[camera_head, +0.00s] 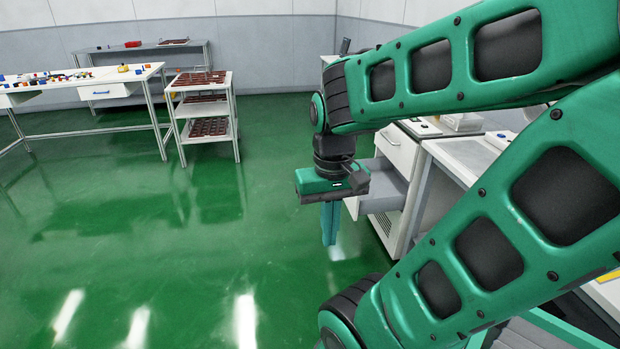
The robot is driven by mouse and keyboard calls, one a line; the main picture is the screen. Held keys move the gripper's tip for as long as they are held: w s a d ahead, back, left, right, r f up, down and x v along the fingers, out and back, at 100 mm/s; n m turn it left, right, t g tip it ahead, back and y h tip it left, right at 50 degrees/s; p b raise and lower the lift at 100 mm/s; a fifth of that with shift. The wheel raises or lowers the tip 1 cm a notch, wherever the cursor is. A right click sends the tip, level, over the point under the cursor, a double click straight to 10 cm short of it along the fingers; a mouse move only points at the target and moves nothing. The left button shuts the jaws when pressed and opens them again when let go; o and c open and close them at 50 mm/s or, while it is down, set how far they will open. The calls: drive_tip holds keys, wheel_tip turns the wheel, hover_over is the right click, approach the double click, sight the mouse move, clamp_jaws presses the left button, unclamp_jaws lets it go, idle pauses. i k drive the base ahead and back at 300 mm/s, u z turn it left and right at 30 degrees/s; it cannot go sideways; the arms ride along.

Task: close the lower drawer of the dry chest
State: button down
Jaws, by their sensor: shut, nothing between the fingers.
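The dry chest (396,150) is a white cabinet right of centre, partly hidden behind my arm. Its upper drawer front, with a dark handle, sits flush. The lower drawer (386,198) is pulled out to the left, and its grey inside shows. My gripper (329,241) points down just left of the drawer's outer end, with its teal fingers together and empty. It hides part of the drawer's front. I cannot tell whether the fingers touch the drawer.
A white bench (455,160) adjoins the chest on the right, mostly behind my arm. A shelf cart (228,112) with brown trays and a white table (60,94) with small parts stand at the back left. The green floor (180,235) left of my gripper is clear.

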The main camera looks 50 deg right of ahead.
sight(389, 191)
drive_tip(key=z, duration=0.25)
drive_tip(key=i, duration=0.95)
drive_tip(key=z, duration=0.7)
drive_tip(key=i, duration=0.3)
drive_tip(key=z, duration=0.3)
